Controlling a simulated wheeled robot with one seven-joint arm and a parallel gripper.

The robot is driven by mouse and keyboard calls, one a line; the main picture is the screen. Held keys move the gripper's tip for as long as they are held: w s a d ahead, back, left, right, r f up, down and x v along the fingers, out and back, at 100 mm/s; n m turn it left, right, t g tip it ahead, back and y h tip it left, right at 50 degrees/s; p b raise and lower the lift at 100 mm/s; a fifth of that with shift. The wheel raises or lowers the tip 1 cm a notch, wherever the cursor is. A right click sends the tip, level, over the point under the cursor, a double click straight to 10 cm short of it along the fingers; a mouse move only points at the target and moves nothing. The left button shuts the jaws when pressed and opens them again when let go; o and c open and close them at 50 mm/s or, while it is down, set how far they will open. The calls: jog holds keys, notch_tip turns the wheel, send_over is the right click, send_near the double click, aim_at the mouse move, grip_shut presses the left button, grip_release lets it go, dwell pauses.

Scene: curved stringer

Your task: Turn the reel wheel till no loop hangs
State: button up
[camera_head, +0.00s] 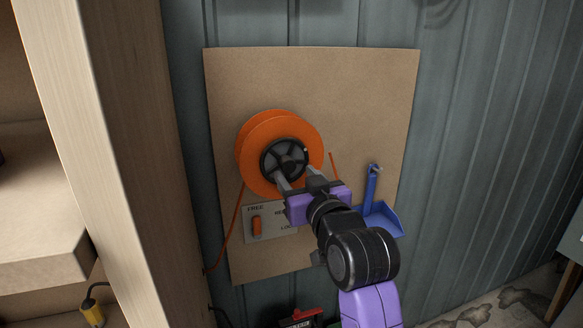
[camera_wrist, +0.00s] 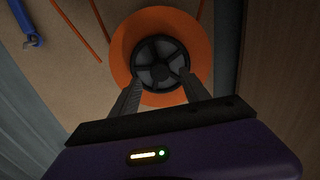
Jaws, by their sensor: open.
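The orange reel (camera_head: 252,145) is mounted on a brown board, with a black spoked hub wheel (camera_head: 284,160) on its front. An orange cord (camera_head: 237,225) hangs from the reel's left side down to the lower left; a short stretch of orange cord (camera_head: 334,166) shows at its right. My gripper (camera_head: 294,176) is open, its two fingers pointing at the lower part of the hub. In the wrist view the fingers (camera_wrist: 155,90) lie to either side of the hub wheel's lower edge (camera_wrist: 160,62). I cannot tell whether they touch it.
A blue dustpan-like tool (camera_head: 377,207) hangs on the board (camera_head: 375,90) at the right. A wooden shelf unit (camera_head: 120,120) stands close on the left. The corrugated wall (camera_head: 480,140) at the right is clear. A red and black item (camera_head: 302,318) lies below.

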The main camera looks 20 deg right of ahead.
aim_at(289, 167)
jog(key=shift+w+p, duration=0.3)
jog(key=shift+w, duration=1.55)
grip_shut()
